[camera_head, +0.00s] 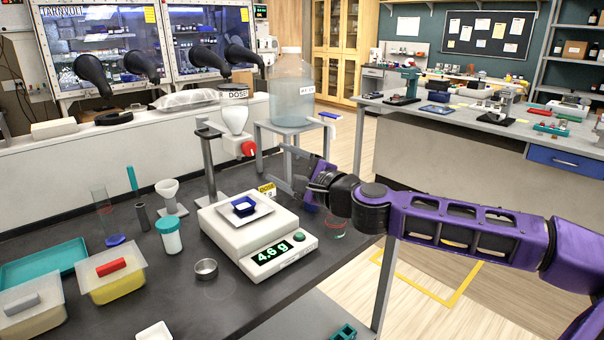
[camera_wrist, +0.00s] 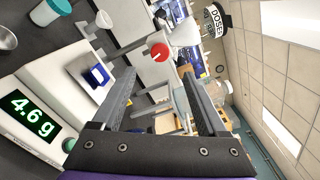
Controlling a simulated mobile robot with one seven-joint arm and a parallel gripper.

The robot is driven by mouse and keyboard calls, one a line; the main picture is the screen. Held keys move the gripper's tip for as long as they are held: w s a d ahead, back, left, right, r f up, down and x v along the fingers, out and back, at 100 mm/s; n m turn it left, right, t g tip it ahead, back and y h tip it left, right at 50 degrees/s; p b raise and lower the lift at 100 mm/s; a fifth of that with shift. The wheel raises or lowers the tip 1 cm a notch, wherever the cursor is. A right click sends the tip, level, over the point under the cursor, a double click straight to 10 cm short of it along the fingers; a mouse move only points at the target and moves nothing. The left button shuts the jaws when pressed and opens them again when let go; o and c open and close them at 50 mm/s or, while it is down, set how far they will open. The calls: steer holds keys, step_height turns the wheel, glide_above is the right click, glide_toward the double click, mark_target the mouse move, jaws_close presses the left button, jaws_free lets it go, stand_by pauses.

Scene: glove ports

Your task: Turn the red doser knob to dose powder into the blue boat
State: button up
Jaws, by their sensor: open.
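The red doser knob (camera_head: 248,148) sits on the right side of the doser's white funnel (camera_head: 235,119), which hangs on a grey stand. The blue boat (camera_head: 243,207) rests on the pan of the white balance (camera_head: 224,237), below the funnel. The balance display reads 4.6 g. My gripper (camera_head: 283,184) is open and empty, to the right of the boat and lower right of the knob. In the wrist view the red knob (camera_wrist: 158,52) shows in the gap between my fingers (camera_wrist: 158,78), beyond the tips and apart from them. The boat (camera_wrist: 97,76) lies left of the fingers there.
A yellow DOSE card (camera_head: 267,189) stands behind my gripper, its number partly hidden. A large clear carboy (camera_head: 292,95) stands on a grey stand behind. A lidded jar (camera_head: 170,236), a metal cup (camera_head: 206,268) and tubs (camera_head: 112,278) occupy the bench to the left.

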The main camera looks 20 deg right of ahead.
steer(key=v, duration=0.6)
steer(key=shift+d+f, duration=0.1)
stand_by(0.3)
